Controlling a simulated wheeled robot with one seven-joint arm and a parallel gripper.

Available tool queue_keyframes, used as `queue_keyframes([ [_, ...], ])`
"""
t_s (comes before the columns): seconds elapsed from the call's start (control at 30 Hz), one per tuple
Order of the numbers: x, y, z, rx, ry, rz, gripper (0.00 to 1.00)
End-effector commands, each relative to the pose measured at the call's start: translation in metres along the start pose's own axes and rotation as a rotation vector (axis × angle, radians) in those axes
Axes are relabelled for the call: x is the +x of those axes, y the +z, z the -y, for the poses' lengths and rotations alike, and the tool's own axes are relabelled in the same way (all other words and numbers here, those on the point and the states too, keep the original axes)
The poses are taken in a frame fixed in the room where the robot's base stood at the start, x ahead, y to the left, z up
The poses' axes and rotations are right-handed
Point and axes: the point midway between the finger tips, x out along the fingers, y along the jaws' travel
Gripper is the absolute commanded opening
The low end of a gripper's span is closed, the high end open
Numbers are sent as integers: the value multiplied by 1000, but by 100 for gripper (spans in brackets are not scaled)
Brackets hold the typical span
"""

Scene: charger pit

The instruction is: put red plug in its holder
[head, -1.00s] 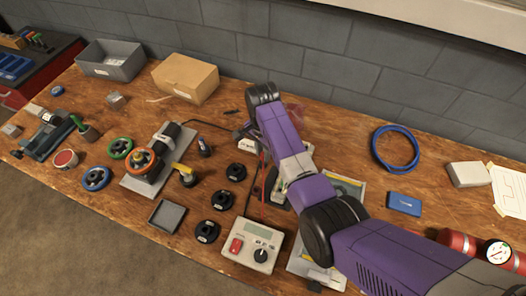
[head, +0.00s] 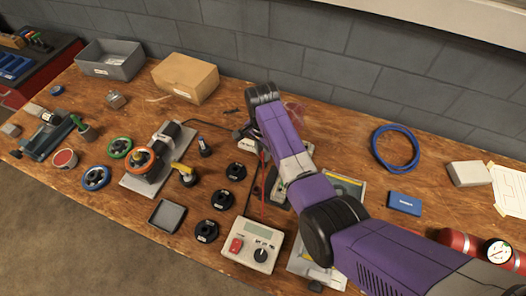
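The red plug cannot be made out; my arm covers the middle of the bench. A thin red lead (head: 263,178) runs up from the grey charger box (head: 254,246) and passes out of sight by my arm. Three black round holders (head: 222,200) stand in a slanting row left of the box. I cannot tell which one belongs to the red plug. My purple arm reaches in from the lower right and bends down at its black joint. My gripper's fingers are hidden behind the arm, so its hold cannot be seen.
A yellow-handled tool (head: 184,173), a small dark tray (head: 167,215) and a clamp unit with an orange ring (head: 144,162) lie to the left. A cardboard box (head: 186,78) stands behind. A blue cable coil (head: 395,148) and blue box (head: 404,203) lie right.

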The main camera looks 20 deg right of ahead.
Motion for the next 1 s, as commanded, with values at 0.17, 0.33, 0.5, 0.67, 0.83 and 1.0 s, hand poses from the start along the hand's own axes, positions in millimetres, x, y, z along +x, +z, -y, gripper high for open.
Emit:
queue_keyframes([
  [0.17, 4, 0, 0, 0, 0, 0, 0],
  [0.33, 8, 0, 0, 0, 0, 0, 0],
  [0.5, 11, 0, 0, 0, 0, 0, 0],
  [0.67, 14, 0, 0, 0, 1, 0, 0],
  [0.83, 18, 0, 0, 0, 1, 0, 0],
  [1.0, 21, 0, 0, 0, 0, 0, 0],
])
